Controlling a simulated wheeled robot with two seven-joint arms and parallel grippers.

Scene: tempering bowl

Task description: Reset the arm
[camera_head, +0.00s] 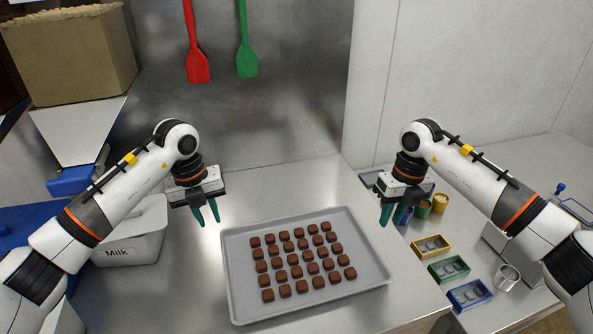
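My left gripper (207,215) hangs above the steel counter, left of the tray's back left corner. My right gripper (393,215) hangs above the counter near the tray's back right corner. Its green fingers point down with a narrow gap between them, and nothing is seen in them. Both arms are bent at the elbow, roughly mirrored on either side of the tray.
A grey tray (228,262) with rows of brown chocolates (303,271) lies mid-counter. A white Milk container (130,243) stands left. Yellow (431,246), green (449,268) and blue (470,294) boxes and a metal cup (507,278) stand right. Red (197,66) and green (246,60) spatulas hang behind.

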